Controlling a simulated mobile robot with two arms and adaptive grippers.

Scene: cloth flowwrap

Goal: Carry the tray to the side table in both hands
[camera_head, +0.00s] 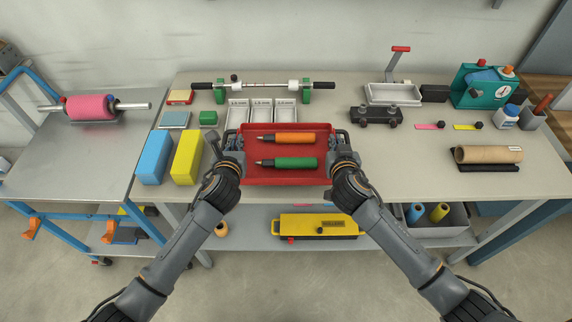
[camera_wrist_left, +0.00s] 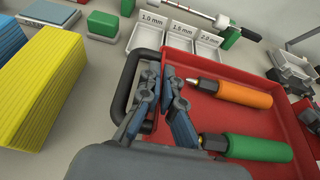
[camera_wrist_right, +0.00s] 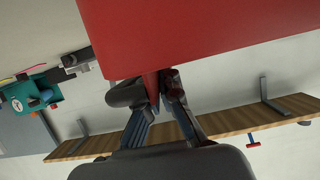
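The red tray (camera_head: 285,180) is at the front middle of the workbench and holds an orange-handled tool (camera_head: 295,138) and a green-handled tool (camera_head: 292,162). Whether its base touches the bench is unclear. My left gripper (camera_wrist_left: 165,75) is closed at the tray's left wall, beside the black handle loop (camera_wrist_left: 118,95), with one finger inside the tray. My right gripper (camera_wrist_right: 160,85) is closed at the right wall, with red wall showing between its fingers and the black handle (camera_wrist_right: 125,93) beside them. A steel-topped side table (camera_head: 65,160) with a blue frame stands at the left.
A pink roll (camera_head: 90,107) lies at the side table's back; its front is clear. Blue (camera_head: 154,157) and yellow (camera_head: 187,157) blocks stand left of the tray. White bins (camera_head: 262,112) sit behind it. A cardboard tube (camera_head: 488,154) lies at the right.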

